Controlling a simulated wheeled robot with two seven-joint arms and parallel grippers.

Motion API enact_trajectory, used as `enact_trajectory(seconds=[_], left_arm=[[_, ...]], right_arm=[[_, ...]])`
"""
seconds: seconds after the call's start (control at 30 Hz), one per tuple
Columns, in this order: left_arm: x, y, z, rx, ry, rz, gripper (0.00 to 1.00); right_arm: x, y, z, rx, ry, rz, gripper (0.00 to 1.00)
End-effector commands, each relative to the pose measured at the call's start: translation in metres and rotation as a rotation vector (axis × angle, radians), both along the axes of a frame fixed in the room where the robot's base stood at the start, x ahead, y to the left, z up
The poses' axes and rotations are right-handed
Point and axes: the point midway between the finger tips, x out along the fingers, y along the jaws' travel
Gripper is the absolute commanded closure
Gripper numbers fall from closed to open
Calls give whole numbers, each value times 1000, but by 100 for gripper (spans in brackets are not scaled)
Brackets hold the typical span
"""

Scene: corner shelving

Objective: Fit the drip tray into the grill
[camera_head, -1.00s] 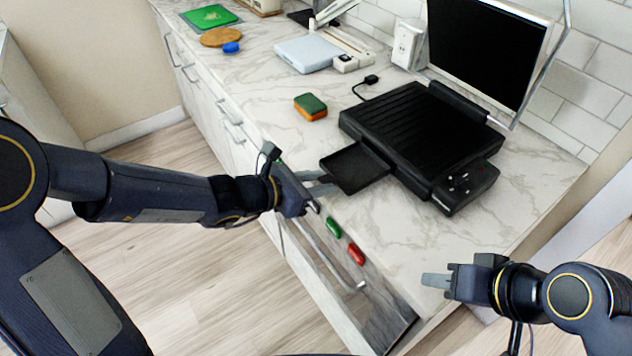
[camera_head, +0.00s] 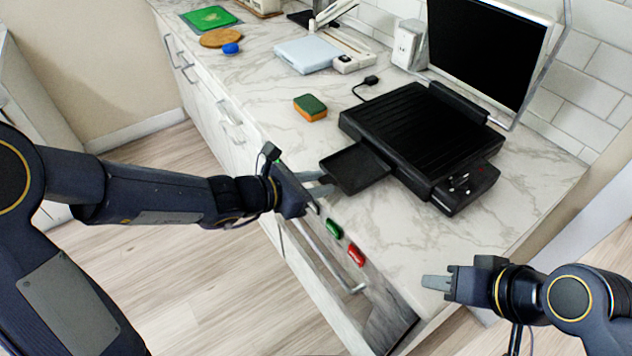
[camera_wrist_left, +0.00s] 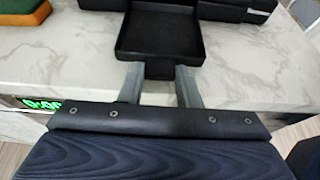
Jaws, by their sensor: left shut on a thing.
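The black drip tray (camera_head: 357,169) sticks out of the near left side of the black grill (camera_head: 420,132) on the counter. Its inner end meets the grill's side; how far it reaches inside is hidden. My left gripper (camera_head: 322,184) is at the tray's outer end, shut on its handle tab. In the left wrist view, the fingers (camera_wrist_left: 160,85) stand on both sides of the tab below the square tray (camera_wrist_left: 160,33). My right gripper (camera_head: 436,282) is empty over the counter's front edge at the right; its fingers overlap in the view, so its opening is unclear.
A green and orange sponge (camera_head: 310,107) lies left of the grill. Green (camera_head: 335,228) and red (camera_head: 356,255) items show near the counter's front edge. A dark screen (camera_head: 484,50) stands behind the grill. The marble counter (camera_head: 400,245) is clear in front of it.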

Motion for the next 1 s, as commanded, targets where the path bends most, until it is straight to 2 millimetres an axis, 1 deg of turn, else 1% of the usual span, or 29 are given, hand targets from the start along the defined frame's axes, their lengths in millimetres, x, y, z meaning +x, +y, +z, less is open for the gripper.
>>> enact_trajectory(seconds=[0.23, 0.57, 0.83, 1.0], left_arm=[[0, 0, -1, 0, -1, 0, 97], [1, 0, 0, 0, 0, 0, 97], [4, -6, 0, 1, -1, 0, 97], [3, -3, 0, 0, 0, 1, 97]], right_arm=[[0, 0, -4, 0, 0, 0, 64], [0, 0, -4, 0, 0, 0, 64], [0, 0, -6, 0, 0, 0, 64], [0, 0, -7, 0, 0, 0, 64]])
